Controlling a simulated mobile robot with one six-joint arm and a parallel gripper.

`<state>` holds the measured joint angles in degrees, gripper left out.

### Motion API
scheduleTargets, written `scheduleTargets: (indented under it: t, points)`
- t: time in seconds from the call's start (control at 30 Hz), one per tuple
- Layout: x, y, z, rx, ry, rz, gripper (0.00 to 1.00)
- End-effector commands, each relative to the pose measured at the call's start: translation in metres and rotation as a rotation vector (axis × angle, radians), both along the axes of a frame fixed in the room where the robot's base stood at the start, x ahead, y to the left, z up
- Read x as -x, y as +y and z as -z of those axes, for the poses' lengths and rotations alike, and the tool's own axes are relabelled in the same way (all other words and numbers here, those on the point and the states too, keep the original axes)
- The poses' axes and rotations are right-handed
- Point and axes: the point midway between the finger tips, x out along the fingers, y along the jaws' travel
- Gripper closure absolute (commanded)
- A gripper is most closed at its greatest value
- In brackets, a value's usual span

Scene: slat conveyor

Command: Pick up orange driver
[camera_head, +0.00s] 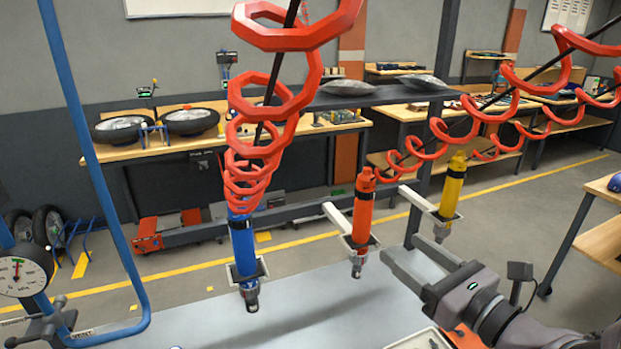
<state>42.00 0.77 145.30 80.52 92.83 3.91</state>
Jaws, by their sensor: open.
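The orange driver (363,212) hangs upright in a pale bracket holder (338,218) above the grey table, near the middle of the view. A red coiled hose runs up to the right from its top. My gripper (405,262) is at the lower right of the orange driver, with its two jaws apart and nothing between them. It is a short way right of the driver's lower end and does not appear to touch it. A yellow driver (451,187) hangs in its own holder, above and right of my gripper. A blue driver (242,245) hangs to the left.
The grey tabletop (330,315) is mostly clear below the drivers. A blue tube frame and a gauge (22,274) stand at the left. A pale tray (420,340) lies at the bottom edge near my arm. Red coiled hoses hang overhead.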

Motion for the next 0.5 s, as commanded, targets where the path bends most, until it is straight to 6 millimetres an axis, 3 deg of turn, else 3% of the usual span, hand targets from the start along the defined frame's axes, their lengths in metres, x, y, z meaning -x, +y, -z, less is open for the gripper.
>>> scheduleTargets:
  t: [0.07, 0.3, 0.5]
  points:
    - [-0.004, -0.004, -0.006, -0.02, 0.0, 0.015, 0.42]
    - [-0.026, 0.009, -0.012, -0.017, 0.005, 0.011, 0.42]
    - [-0.082, 0.036, 0.001, -0.008, -0.004, 0.007, 0.42]
